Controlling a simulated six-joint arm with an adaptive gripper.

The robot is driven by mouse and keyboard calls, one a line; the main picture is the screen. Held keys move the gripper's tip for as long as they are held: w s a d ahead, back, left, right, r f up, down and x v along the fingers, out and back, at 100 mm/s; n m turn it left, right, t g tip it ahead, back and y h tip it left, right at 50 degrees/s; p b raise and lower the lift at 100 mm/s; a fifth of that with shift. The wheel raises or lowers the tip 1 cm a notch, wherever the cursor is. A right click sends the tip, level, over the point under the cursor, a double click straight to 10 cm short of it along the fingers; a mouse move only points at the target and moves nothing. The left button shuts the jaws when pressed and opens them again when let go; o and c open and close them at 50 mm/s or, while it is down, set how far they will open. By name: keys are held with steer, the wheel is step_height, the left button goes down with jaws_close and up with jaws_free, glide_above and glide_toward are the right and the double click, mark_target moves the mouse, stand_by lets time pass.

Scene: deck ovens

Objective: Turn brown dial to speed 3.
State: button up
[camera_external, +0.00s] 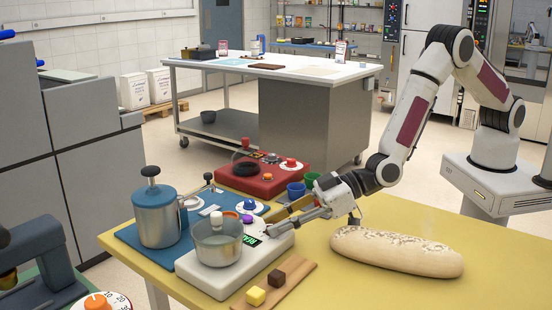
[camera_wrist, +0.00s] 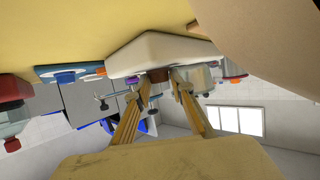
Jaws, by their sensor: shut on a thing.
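The white appliance (camera_external: 232,284) stands on the yellow table with a metal pot (camera_external: 218,248) on its left part and a small green-lit display (camera_external: 250,241). A purple knob (camera_external: 247,219) shows near its back. My gripper (camera_external: 272,226) reaches in from the right over the appliance's right end. In the upside-down wrist view, the brown dial (camera_wrist: 157,75) sits on the white appliance (camera_wrist: 165,48) between the fingertips of my gripper (camera_wrist: 158,80), which is shut on it. In the outside view my gripper hides the dial. Its speed mark cannot be read.
A long bread loaf (camera_external: 395,251) lies right of the appliance. A wooden board (camera_external: 290,288) with a yellow and a brown cube lies in front. A red unit (camera_external: 258,187) and coloured cups (camera_external: 296,190) stand behind; a blue-lidded canister (camera_external: 156,218) stands left.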

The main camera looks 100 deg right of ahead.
steer(key=shift+r, duration=0.1)
steer(key=o, duration=1.1)
steer(key=shift+s, duration=0.1)
steer(key=a+v, duration=0.1)
steer(key=v, duration=1)
steer(key=shift+s+d+r, duration=0.15)
steer(key=shift+s+d, duration=0.2)
steer(key=shift+d, duration=0.15)
